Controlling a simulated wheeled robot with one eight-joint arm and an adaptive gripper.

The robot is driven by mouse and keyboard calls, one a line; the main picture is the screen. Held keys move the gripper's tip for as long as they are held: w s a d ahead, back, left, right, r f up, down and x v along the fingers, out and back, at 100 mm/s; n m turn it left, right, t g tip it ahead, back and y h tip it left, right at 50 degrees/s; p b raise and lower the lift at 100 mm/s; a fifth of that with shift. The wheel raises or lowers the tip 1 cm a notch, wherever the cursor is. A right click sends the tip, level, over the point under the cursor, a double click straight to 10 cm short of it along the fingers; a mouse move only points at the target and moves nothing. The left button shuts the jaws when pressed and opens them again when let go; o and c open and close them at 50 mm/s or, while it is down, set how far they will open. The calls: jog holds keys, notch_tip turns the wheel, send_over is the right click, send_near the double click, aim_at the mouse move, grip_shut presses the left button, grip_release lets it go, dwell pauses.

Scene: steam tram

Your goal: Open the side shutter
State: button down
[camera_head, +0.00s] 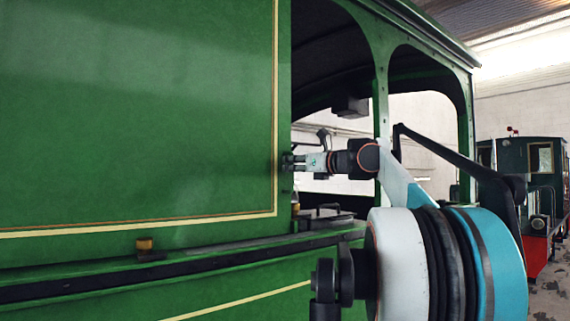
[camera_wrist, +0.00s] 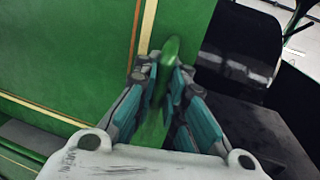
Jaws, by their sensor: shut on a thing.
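The side shutter (camera_head: 140,120) is a large flat green panel with a cream and orange border line, filling the left of the head view. In the wrist view, the shutter (camera_wrist: 60,50) lies to the left with its border strips. My gripper (camera_head: 287,162) is at the shutter's right edge, about halfway up the side of the opening. In the wrist view, my gripper (camera_wrist: 161,75) has its teal-padded fingers closed on a green upright piece at that edge. The exact contact is partly hidden by the fingers.
A dark open window gap lies right of the shutter, bounded by green cab posts (camera_head: 381,120). A black rail (camera_head: 170,262) with a small brass fitting (camera_head: 144,244) runs below the shutter. Another locomotive (camera_head: 535,185) stands at the far right, beside gravel floor.

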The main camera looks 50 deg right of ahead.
jog(key=shift+s+d+f, duration=0.15)
jog(key=shift+d, duration=0.2)
jog(key=c, duration=1.7)
grip_release()
jog(key=shift+s, duration=0.15)
jog(key=shift+o, duration=0.2)
jog(key=shift+s, duration=0.1)
jog(key=s, duration=1.1)
jog(key=shift+s+a, duration=0.3)
jog(key=shift+s, duration=0.1)
